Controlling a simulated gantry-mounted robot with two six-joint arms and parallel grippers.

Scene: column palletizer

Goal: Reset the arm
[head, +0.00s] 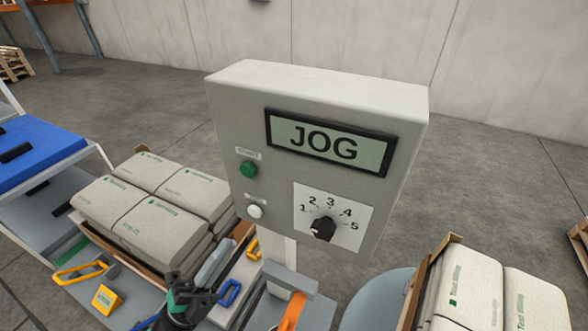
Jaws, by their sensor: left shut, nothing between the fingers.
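A grey control box (240,110) stands on a post in the middle of the head view. Its display (330,143) reads JOG. A green button (248,169) and a white button (255,211) sit on the left of its face, under small labels too blurred to read surely. A black rotary knob (323,229) sits on a white dial plate numbered 1 to 5; I cannot tell its setting. My left gripper (178,288), black with green parts, is shut and empty, low in the view, below and left of the white button and apart from the box. My right gripper is not in view.
Stacked grey bags (150,225) stand left of the box, and more bags (470,290) stand at the lower right. A yellow handle (82,272) and a yellow block (107,298) lie at the lower left. An orange handle (292,312) is below the box.

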